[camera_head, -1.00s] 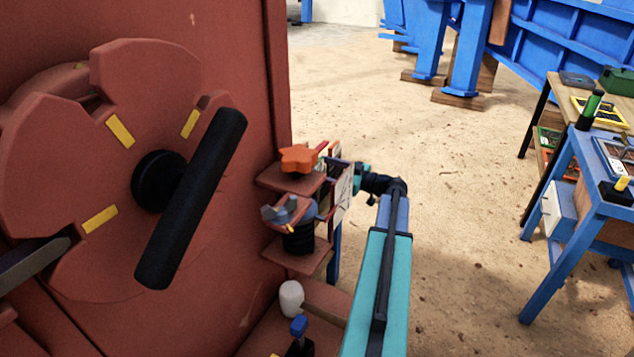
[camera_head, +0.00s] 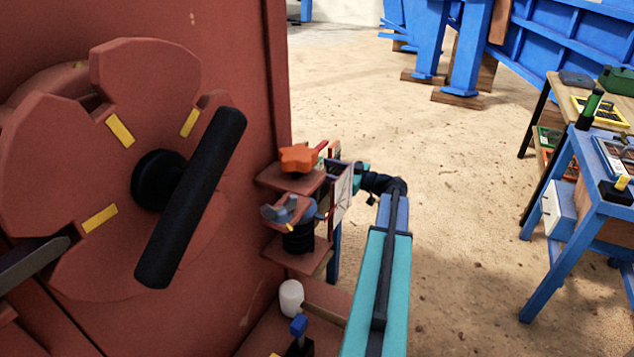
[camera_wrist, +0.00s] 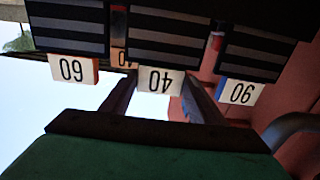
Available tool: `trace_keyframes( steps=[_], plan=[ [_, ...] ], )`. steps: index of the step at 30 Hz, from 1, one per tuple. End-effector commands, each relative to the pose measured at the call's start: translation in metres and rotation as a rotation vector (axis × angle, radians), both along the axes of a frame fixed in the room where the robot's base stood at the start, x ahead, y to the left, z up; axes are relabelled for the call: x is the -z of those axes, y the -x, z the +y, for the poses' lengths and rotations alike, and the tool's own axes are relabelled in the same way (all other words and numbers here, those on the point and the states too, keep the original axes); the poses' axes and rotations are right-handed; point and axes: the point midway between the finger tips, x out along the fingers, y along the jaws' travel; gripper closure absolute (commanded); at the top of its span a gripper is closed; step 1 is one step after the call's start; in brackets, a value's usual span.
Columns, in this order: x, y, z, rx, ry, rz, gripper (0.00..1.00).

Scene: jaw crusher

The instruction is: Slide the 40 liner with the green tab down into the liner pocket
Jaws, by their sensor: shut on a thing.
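In the wrist view, the 40 liner (camera_wrist: 160,78) is a dark, grey-striped plate with a white end block whose number reads upside down. My gripper (camera_wrist: 160,88) has its two dark fingers on either side of this block and is shut on it. No green tab can be made out. Similar striped liners stand at the left (camera_wrist: 73,68), with an orange edge, and at the right (camera_wrist: 240,92), with a blue edge. The pocket's depth is hidden. In the head view, my fingers are hidden behind a pale panel (camera_head: 343,187) beside the red machine.
The red crusher body (camera_head: 235,60) fills the left, with a black bar handle (camera_head: 190,200). An orange star knob (camera_head: 298,158) and a clamp (camera_head: 290,210) sit close to my wrist. A blue-legged bench (camera_head: 560,240) stands at the right. Sandy floor between is free.

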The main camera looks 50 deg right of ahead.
Motion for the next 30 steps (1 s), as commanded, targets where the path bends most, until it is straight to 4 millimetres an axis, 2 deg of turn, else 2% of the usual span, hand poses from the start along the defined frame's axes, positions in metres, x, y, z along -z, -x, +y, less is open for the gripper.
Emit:
trace_keyframes(
  steps=[11,17,30],
  plan=[
    [-0.005,0.000,0.000,0.000,-0.001,-0.006,1.00],
    [-0.014,0.000,0.000,0.000,-0.001,-0.006,1.00],
    [-0.063,0.000,0.000,0.000,0.000,-0.006,1.00]
  ],
)
